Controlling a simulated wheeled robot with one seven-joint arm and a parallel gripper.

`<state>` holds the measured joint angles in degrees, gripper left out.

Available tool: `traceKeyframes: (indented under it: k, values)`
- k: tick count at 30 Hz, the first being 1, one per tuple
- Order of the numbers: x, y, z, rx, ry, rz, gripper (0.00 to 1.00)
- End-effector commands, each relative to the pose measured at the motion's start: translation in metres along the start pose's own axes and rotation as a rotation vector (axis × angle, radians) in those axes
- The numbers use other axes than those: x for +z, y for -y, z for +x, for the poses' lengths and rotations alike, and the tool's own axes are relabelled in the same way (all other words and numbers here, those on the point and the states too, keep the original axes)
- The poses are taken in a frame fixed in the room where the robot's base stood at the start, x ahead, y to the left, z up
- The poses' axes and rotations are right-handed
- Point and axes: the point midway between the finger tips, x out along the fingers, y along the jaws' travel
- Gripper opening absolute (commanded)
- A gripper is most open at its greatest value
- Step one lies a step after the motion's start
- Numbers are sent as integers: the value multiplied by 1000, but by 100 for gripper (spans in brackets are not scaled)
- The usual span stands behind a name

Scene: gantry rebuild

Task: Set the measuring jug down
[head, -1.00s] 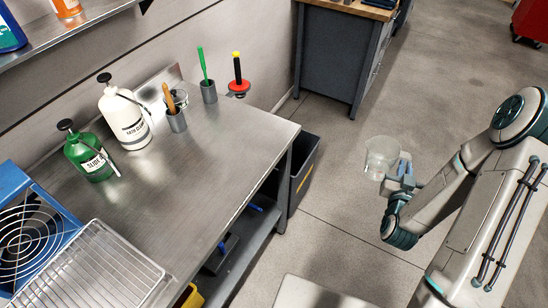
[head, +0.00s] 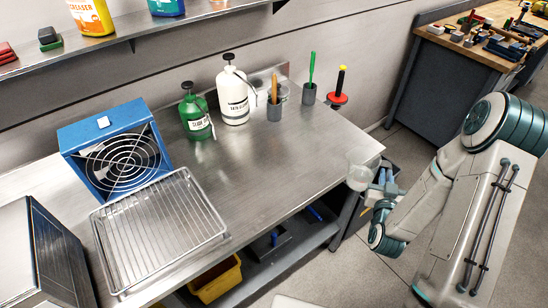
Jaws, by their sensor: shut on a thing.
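The measuring jug (head: 359,178) is a clear, see-through vessel. My gripper (head: 376,187) is shut on it from the right side and holds it upright in the air, at the right front corner of the steel bench (head: 262,182) in the head view. I cannot tell whether the jug is over the bench edge or just beyond it. The far finger and the jug's handle are hard to make out at this size.
A wire rack (head: 160,228) and a blue fan (head: 115,155) fill the bench's left. The bench's middle and right are clear.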

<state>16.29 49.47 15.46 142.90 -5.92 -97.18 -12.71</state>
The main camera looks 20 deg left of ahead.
Motion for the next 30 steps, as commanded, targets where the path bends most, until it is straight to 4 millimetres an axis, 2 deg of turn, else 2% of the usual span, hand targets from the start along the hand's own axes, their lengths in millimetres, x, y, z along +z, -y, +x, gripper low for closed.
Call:
traceKeyframes:
  k: [5, 8, 12, 18, 25, 30]
  values:
    - [-1, 15, 30, -90, -12, -1, 0]
    - [-6, 29, 56, -176, -13, -1, 0]
    - [-20, 51, 91, -311, -10, 1, 0]
    - [-48, 72, 126, -452, -1, 11, 0]
    - [-74, 80, 143, -505, 8, 22, 0]
    - [-75, 90, 141, -516, 14, 28, 0]
